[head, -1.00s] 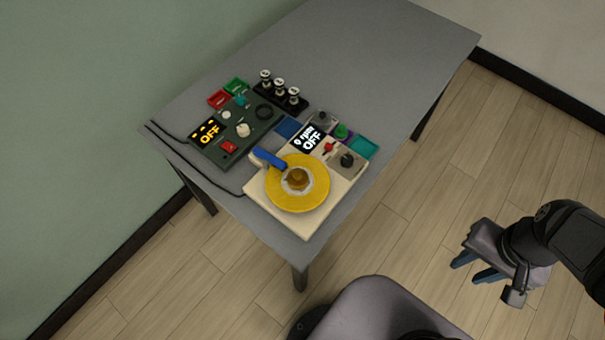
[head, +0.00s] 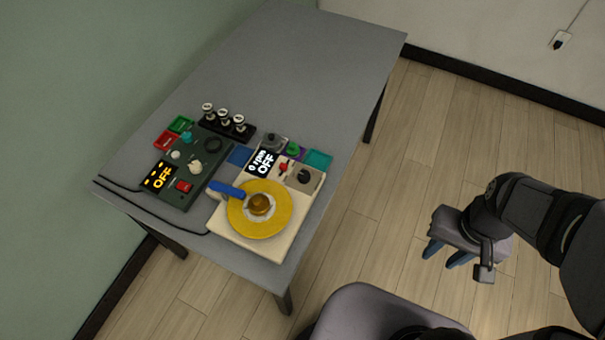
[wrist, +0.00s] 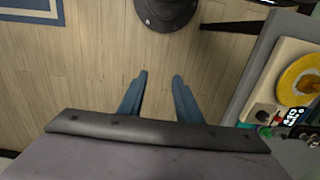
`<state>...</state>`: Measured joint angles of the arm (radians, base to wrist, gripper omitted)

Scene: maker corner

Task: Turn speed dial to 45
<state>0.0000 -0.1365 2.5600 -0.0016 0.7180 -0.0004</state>
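A cream turntable-like machine (head: 228,228) with a yellow disc (head: 281,212) sits near the table's front edge in the head view. I cannot read any dial marking. The machine also shows at the right of the wrist view (wrist: 262,92). My gripper (head: 444,258) is off the table, to the right of the machine, above the floor. In the wrist view its two blue fingers (wrist: 156,76) are apart with nothing between them.
A dark green control box (head: 172,204) with an "OFF" display stands left of the machine on the grey table (head: 270,70). A black rack (head: 243,139) with small bottles or tubes stands behind. The far table is clear. A cable runs along the left edge.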

